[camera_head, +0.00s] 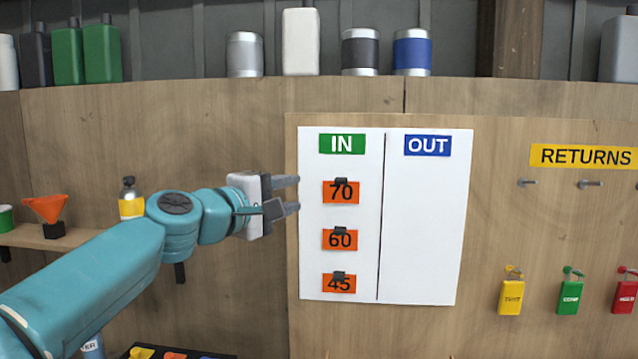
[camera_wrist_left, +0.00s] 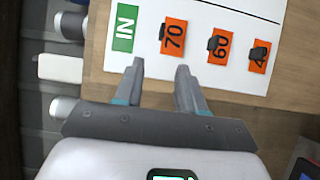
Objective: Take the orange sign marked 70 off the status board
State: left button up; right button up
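The orange sign marked 70 (camera_head: 341,194) hangs in the IN column of the white status board (camera_head: 424,230), below the green IN label. It has a dark tab at its top edge. My left gripper (camera_head: 293,195) is open and empty, just left of the board at about the height of the 70 sign, apart from it. In the left wrist view the 70 sign (camera_wrist_left: 173,36) lies beyond and between the two spread fingers (camera_wrist_left: 160,78). My right gripper is in neither view.
Orange signs marked 60 (camera_head: 340,240) and 45 (camera_head: 339,284) hang below. The OUT column is empty. Cans and bottles stand on the ledge above.

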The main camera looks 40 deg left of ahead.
aim_at(335, 182)
pick_arm(q)
jog(key=w+p, duration=0.2)
jog(key=w, duration=0.5)
jog(key=w+p, duration=0.3)
jog(key=w, duration=0.3)
jog(key=shift+w+d, duration=0.2)
jog(key=shift+w, duration=0.15)
jog(key=shift+w+a+f, duration=0.1)
jog(key=shift+w+f, duration=0.05)
jog(key=shift+w, duration=0.1)
jog(key=shift+s, duration=0.15)
jog(key=shift+c, duration=0.3)
jog(key=shift+w, duration=0.25)
grip_shut()
jog(key=shift+s, duration=0.15)
